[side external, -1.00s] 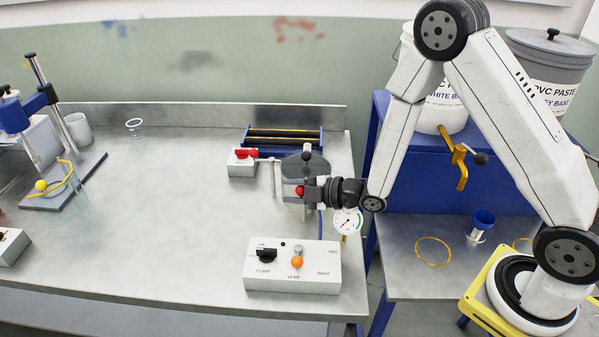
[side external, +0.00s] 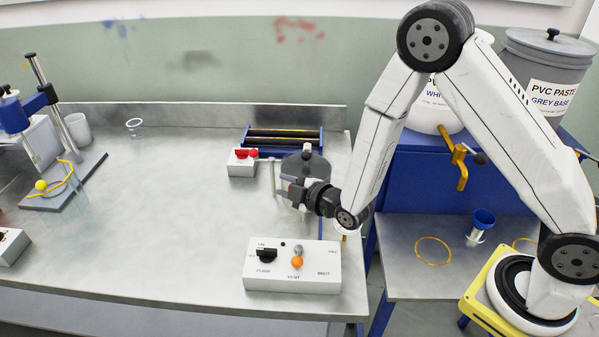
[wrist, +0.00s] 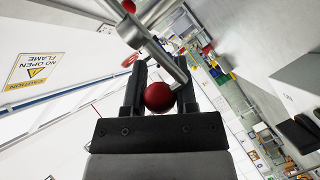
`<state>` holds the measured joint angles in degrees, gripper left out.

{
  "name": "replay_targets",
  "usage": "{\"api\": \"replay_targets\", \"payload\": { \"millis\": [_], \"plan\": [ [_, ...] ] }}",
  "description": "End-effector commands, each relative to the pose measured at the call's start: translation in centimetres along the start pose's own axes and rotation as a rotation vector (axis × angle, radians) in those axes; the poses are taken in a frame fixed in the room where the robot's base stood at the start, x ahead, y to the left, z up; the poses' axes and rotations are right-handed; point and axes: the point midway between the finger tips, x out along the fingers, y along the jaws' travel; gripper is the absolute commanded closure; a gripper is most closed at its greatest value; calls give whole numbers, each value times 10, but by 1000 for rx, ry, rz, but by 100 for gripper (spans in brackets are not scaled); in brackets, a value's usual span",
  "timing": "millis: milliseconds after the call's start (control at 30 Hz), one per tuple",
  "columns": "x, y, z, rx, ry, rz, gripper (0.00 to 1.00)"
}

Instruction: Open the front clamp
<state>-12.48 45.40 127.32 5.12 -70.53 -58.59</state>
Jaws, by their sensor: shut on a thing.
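The grey pot with a dark round lid (side external: 312,162) stands at the right end of the bench in the side view. My gripper (side external: 286,186) is at the pot's front side. In the wrist view, the red ball knob (wrist: 159,97) of the front clamp sits between the two fingers of my gripper (wrist: 160,74), which are shut on it. A metal bar (wrist: 160,55) crosses in front of the fingertips. In the side view, my gripper mostly hides the knob, and how far the clamp has swung is unclear.
A switch box (side external: 292,266) with a black knob and an orange-tipped lever stands at the front. A small box with a red handle (side external: 243,160) and a roller unit (side external: 285,137) are behind. The bench middle (side external: 190,200) is clear.

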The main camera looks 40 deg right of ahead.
Motion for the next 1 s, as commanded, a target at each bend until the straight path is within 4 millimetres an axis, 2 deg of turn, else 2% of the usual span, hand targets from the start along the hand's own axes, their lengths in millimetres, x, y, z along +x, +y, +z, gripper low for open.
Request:
{"api": "replay_targets", "payload": {
  "millis": [33, 367, 400, 467, 500, 1000],
  "plan": [
    [0, 1, 6, 4, -19, 3, 100],
    [-1, 0, 6, 4, -22, 2, 100],
    [-1, 0, 6, 4, -23, 1, 51],
    [-1, 0, 7, 4, -24, 0, 32],
    [-1, -1, 7, 4, -24, -1, 29],
    [-1, -1, 4, 2, -13, -1, 29]
  ]
}}
